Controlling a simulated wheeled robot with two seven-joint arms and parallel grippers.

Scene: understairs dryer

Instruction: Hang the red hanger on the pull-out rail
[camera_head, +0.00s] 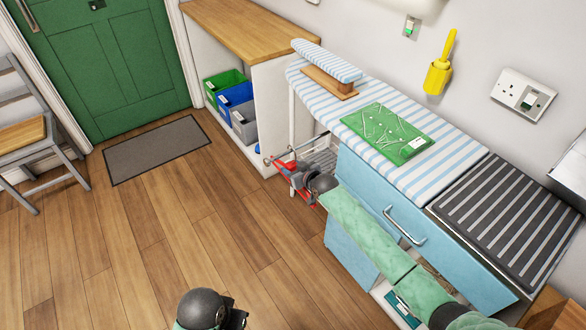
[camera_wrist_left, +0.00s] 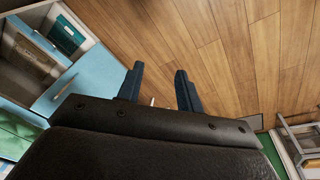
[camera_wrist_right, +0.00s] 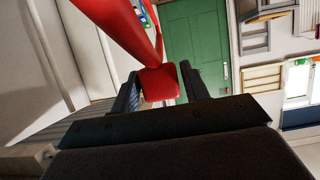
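My left gripper shows at the bottom edge of the head view. In the left wrist view its fingers (camera_wrist_left: 159,88) are apart and empty.
The striped ironing top (camera_head: 310,98) carries a small sleeve board (camera_head: 330,65) and a green mat (camera_head: 385,132) with thin metal pieces. Blue drawers (camera_head: 375,205) stand close to my right arm. Coloured bins (camera_head: 235,97) sit in the left shelf. The wooden floor (camera_head: 150,235) is clear.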

